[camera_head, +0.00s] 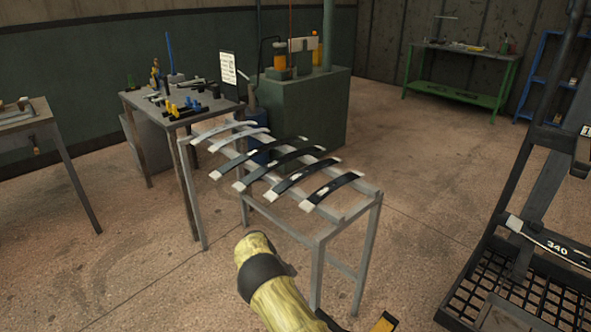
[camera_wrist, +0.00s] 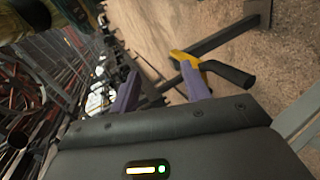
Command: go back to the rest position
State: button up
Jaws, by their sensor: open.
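My gripper (camera_wrist: 158,86) shows in the wrist view with its two purple fingers spread apart. Nothing shows held between them. A yellow part with a black handle (camera_wrist: 231,73) lies just beyond the right finger; I cannot tell whether they touch. In the head view my arm comes up from the bottom middle, in front of a grey metal rack (camera_head: 372,200). My fingers are not seen in that view. Several curved leaf springs (camera_head: 289,187) lie across the rack, mostly black, with paler ones at the far left end.
A dark frame with a grid base (camera_head: 470,293) stands at the right, bearing a spring marked 340 (camera_head: 548,243). A tool table (camera_head: 130,98) and a green machine cabinet (camera_head: 325,110) stand behind the rack. A green bench (camera_head: 470,95) is at the back. Open floor lies between rack and bench.

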jog(key=s+d+r+n+t+y, duration=0.3)
jog(key=d+r+n+t+y, duration=0.3)
jog(key=d+r, duration=0.4)
jog(key=s+d+r+n+t+y, duration=0.1)
jog(key=s+d+r+n+t, duration=0.15)
jog(key=s, duration=0.35)
jog(key=s+d+r+n+t+y, duration=0.2)
jog(key=s+r+n+t, duration=0.15)
jog(key=s, duration=0.35)
notch_tip(320, 180, up, 23)
jog(key=m+p, duration=0.1)
jog(key=p, duration=2.1)
dwell(0.4)
